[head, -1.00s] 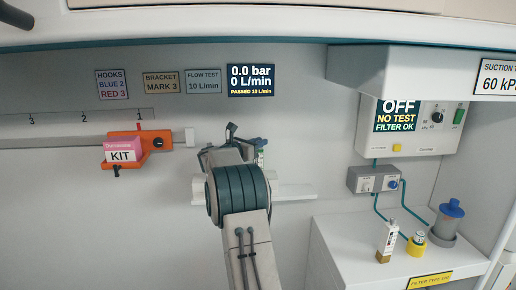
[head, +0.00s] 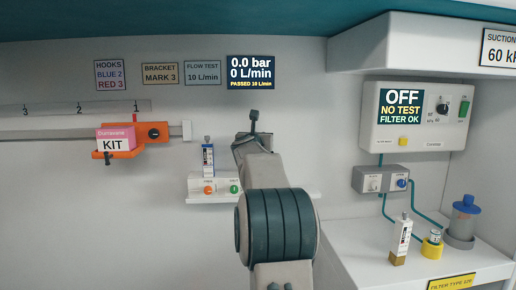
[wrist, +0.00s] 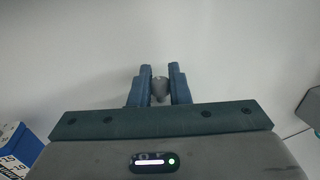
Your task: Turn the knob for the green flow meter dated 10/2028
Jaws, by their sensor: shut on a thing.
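A slim flow meter (head: 208,158) with a blue and white face stands upright at the left of a white wall unit (head: 200,198); its date is too small to read. An orange knob (head: 209,189) and a green knob (head: 234,188) sit on the unit's front. I cannot tell which meter that piece belongs to.
A display (head: 251,72) reads 0.0 bar, 0 L/min, passed 10 L/min. An orange bracket with a pink KIT box (head: 115,139) hangs on the left rail. A suction unit (head: 418,117) and a white counter (head: 365,235) with several items are at right.

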